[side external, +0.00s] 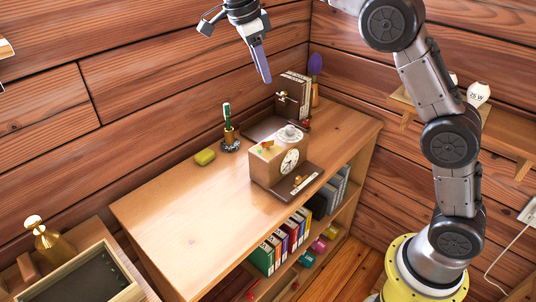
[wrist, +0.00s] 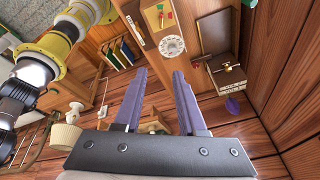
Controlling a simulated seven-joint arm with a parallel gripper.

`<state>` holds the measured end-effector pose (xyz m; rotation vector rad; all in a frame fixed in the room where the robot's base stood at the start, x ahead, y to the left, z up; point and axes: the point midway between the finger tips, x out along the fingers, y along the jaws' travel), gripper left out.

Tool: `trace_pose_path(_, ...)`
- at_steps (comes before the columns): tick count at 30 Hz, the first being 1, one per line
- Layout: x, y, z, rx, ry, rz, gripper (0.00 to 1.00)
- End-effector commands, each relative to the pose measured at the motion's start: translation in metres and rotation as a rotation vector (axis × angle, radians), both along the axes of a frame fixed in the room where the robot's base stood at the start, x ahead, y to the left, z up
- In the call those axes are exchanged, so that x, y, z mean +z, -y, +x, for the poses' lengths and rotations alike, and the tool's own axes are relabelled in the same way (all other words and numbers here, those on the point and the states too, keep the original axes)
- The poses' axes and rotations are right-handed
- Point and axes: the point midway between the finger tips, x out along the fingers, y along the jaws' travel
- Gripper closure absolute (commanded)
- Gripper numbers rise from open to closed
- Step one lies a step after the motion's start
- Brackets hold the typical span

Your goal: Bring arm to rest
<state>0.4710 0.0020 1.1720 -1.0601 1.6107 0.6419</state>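My gripper (side external: 265,76) hangs in the air at the top of the side external view, fingers pointing down, high above the back part of the wooden shelf unit (side external: 170,225). In the wrist view my gripper (wrist: 160,73) shows two purple fingers standing apart with nothing held between them. It touches nothing that I can see. My arm rises from its yellow base at the right and bends over at the top edge, where part of it is cut off.
The front left top is clear. A wall shelf (side external: 510,136) is near my arm.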

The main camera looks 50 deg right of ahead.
Motion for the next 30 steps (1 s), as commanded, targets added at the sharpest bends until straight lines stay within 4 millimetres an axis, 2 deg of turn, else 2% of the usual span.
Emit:
trace_pose_path(1, 0.022, 0.007, -0.020, -0.004, 0.033, 0.013, 0.60)
trace_pose_path(6, 0.058, 0.020, -0.081, 0.112, 0.084, 0.056, 0.60)
trace_pose_path(10, 0.069, 0.026, -0.129, 0.275, 0.114, 0.082, 0.60)
trace_pose_path(14, 0.067, 0.028, -0.178, 0.483, 0.138, 0.093, 0.60)
trace_pose_path(18, 0.048, 0.027, -0.228, 0.751, 0.155, 0.082, 0.60)
trace_pose_path(20, 0.035, 0.025, -0.247, 0.874, 0.160, 0.068, 0.60)
trace_pose_path(24, -0.002, 0.018, -0.285, 1.181, 0.159, 0.012, 0.60)
trace_pose_path(27, -0.032, 0.013, -0.304, 1.404, 0.142, -0.041, 0.60)
trace_pose_path(30, -0.060, 0.008, -0.314, 1.615, 0.107, -0.094, 0.60)
